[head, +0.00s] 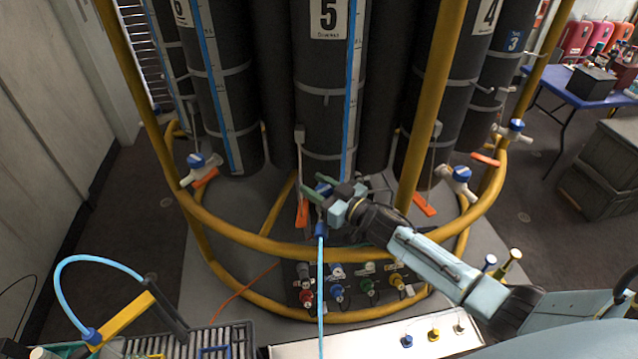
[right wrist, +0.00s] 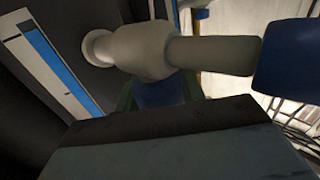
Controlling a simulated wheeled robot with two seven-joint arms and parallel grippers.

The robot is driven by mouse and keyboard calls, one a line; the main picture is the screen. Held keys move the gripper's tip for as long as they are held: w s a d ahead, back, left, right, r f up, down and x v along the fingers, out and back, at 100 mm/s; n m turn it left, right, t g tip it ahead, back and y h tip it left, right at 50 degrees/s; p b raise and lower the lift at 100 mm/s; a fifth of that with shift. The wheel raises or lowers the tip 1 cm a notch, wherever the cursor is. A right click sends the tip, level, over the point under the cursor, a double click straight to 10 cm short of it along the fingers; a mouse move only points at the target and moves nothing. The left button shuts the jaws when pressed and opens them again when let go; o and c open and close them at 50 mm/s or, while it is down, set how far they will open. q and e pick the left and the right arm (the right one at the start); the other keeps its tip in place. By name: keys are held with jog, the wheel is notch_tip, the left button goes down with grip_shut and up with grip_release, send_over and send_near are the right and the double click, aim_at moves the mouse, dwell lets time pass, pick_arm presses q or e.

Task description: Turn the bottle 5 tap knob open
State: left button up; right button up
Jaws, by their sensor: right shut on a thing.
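Bottle 5 (head: 325,90) is a tall black cylinder marked "5" in the middle of the rosette. My right gripper (head: 322,190) is at its tap, low on the front, and largely covers it in the head view. In the right wrist view the pale tap body (right wrist: 150,48) runs across the top. The blue knob (right wrist: 160,93) sits just below it, between my right gripper's green-edged fingers, which are shut on it. A blue hose fitting (right wrist: 290,70) is at the tap's right end; it also shows in the head view (head: 320,229). My left gripper is not in view.
A light-blue hose (head: 320,290) hangs from the fitting. A yellow ring rail (head: 265,245) and upright post (head: 434,110) surround the bottles, close to my right arm. Neighbouring taps (head: 195,160) stand left and right. A panel of coloured connectors (head: 350,285) is below.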

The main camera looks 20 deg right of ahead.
jog(key=shift+s+a+n+g+y+b, duration=0.1)
jog(key=shift+n+g+y+b, duration=0.1)
jog(key=shift+n+g+y, duration=0.55)
jog(key=shift+s+a+n+g+y+b, duration=0.1)
jog(key=shift+n+g+y+b, duration=0.15)
jog(key=shift+n+y, duration=0.5)
jog(key=o, duration=0.7)
jog(key=v, duration=0.7)
jog(key=shift+d, duration=0.25)
jog(key=shift+o, duration=0.3)
jog(key=shift+s, duration=0.1)
